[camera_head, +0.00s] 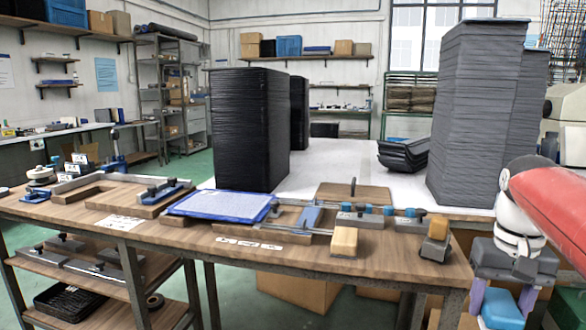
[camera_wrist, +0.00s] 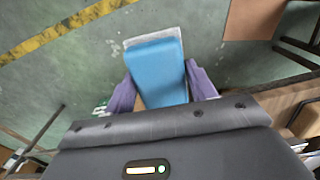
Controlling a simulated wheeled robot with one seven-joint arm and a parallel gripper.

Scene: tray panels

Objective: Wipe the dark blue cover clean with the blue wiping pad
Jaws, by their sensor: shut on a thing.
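The dark blue cover (camera_head: 222,206) lies flat on the wooden workbench (camera_head: 330,258), left of its middle. Its top looks pale and whitish, with blue showing along the edges. My gripper (camera_head: 502,303) hangs at the right, off the bench's right end, with its purple fingers pointing down. It is shut on the blue wiping pad (camera_head: 501,312). In the wrist view the pad (camera_wrist: 158,72) sits between both fingers, with a pale layer along its far edge. The pad is over the green floor, well apart from the cover. The cover is not in the wrist view.
A wooden block (camera_head: 344,242) and a grey block with a wooden top (camera_head: 435,240) stand near the bench's right front. Clamps and fixtures lie right of the cover. Tall black (camera_head: 250,130) and grey (camera_head: 475,115) stacks stand behind on a white table.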

